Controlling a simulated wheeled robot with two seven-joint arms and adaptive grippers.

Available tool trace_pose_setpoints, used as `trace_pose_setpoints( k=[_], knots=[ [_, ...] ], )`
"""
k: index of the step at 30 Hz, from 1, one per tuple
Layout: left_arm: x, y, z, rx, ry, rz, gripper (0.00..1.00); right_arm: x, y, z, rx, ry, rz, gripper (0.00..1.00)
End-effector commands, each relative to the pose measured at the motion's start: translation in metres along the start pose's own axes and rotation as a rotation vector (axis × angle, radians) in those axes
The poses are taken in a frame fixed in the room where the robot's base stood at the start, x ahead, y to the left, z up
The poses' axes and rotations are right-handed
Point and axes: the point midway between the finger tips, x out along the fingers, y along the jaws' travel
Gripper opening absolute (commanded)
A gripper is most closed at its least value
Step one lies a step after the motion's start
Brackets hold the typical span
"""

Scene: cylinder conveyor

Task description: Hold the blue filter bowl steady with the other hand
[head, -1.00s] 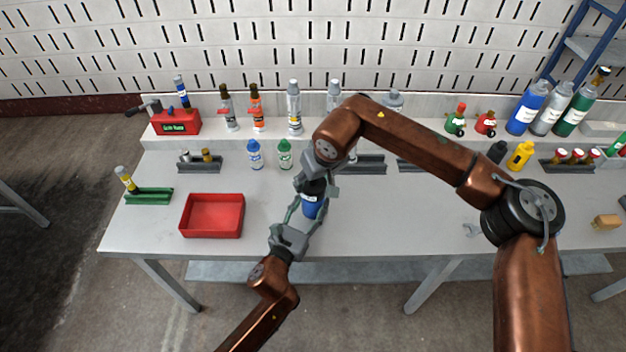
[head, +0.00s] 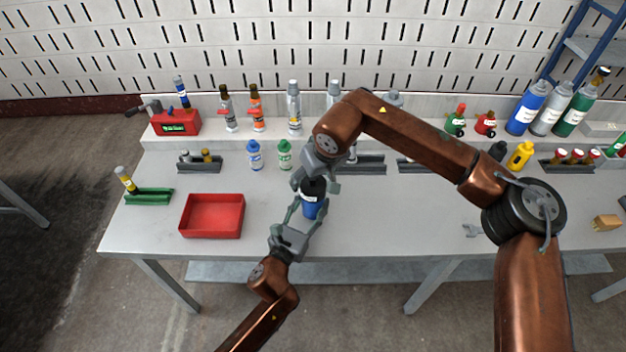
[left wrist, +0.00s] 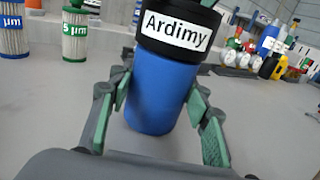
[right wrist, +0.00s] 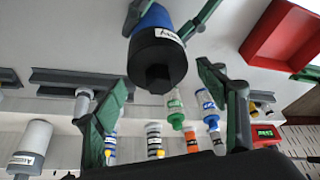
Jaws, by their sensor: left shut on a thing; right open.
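My left gripper (head: 307,217) is shut on the bowl, with a green-padded finger on each side of the blue body. My right gripper (head: 317,183) is open, just above the cap, with its fingers spread to either side. The right wrist view shows the black cap (right wrist: 157,57) between and beyond the open fingers, apart from them.
A red tray (head: 212,233) lies to the left. A blue-capped filter (head: 254,155) and a green-capped filter (head: 285,155) stand behind. Grey racks and several bottles line the back. The table right of the bowl is mostly clear.

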Motion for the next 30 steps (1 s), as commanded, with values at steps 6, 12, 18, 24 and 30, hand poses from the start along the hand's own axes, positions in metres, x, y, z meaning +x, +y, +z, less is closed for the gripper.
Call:
trace_pose_setpoints(
  k=[6, 12, 18, 24, 30],
  knots=[
    [0.0000, 0.0007, -0.0002, 0.000, 0.001, 0.001, 0.16, -0.0111, -0.0002, -0.0047, 0.011, 0.000, 0.004, 0.66],
    [0.0000, 0.0006, -0.0002, 0.000, 0.001, 0.001, 0.16, -0.0114, -0.0016, -0.0052, 0.184, 0.002, 0.079, 0.66],
    [0.0000, 0.0005, -0.0003, 0.000, 0.001, 0.001, 0.16, -0.0110, -0.0007, -0.0051, 0.406, 0.002, 0.170, 0.66],
    [0.0000, 0.0005, -0.0002, 0.000, 0.001, 0.001, 0.16, -0.0110, 0.0001, -0.0049, 0.488, 0.002, 0.202, 0.66],
    [0.0000, 0.0004, -0.0002, 0.000, 0.000, 0.001, 0.16, -0.0109, 0.0001, -0.0047, 0.486, 0.001, 0.201, 0.66]
  ],
)
